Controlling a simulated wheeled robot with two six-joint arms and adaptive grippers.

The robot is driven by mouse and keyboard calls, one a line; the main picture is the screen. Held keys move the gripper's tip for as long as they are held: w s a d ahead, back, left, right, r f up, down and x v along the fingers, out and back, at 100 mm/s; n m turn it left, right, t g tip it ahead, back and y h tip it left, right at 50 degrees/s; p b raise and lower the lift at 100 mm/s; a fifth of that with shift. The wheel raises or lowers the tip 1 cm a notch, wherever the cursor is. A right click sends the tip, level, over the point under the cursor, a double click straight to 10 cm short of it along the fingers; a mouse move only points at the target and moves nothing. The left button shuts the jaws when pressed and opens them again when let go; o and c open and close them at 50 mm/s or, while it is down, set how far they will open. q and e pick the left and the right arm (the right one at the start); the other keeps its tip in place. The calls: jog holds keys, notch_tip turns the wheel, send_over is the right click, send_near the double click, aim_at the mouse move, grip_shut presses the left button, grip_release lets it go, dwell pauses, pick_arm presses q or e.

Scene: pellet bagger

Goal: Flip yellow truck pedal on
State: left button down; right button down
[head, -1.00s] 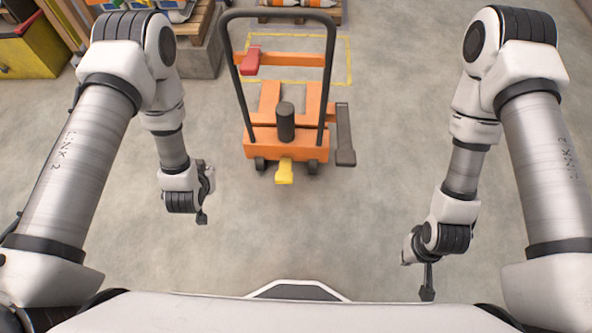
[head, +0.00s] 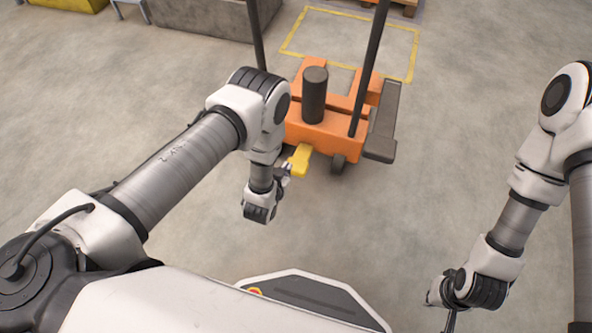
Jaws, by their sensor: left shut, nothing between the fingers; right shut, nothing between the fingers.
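The yellow pedal (head: 300,160) sticks out low at the near side of the orange pallet truck (head: 328,138). My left gripper (head: 284,174) is shut and empty, just left of the pedal and very close to it in the picture. My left wrist partly hides the fingers, so I cannot tell whether they touch the pedal. My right gripper (head: 451,314) is shut and empty at the lower right, far from the truck.
A black cylinder (head: 314,95) and black handle bars (head: 371,65) rise from the truck. A long dark pedal (head: 383,125) sits at its right side. A yellow floor outline (head: 412,58) lies behind.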

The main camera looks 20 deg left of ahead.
pick_arm(q)
jog(key=shift+r, duration=0.15)
jog(key=b, duration=0.5)
send_over(294, 167)
jog(key=w, duration=0.1)
notch_tip(294, 167, down, 6)
jog(key=shift+r, duration=0.2)
jog(key=f, duration=0.1)
jog(key=f+b, duration=0.1)
jog(key=shift+s+f, duration=0.45)
jog(key=shift+f, duration=0.25)
jog(key=shift+f, duration=0.1)
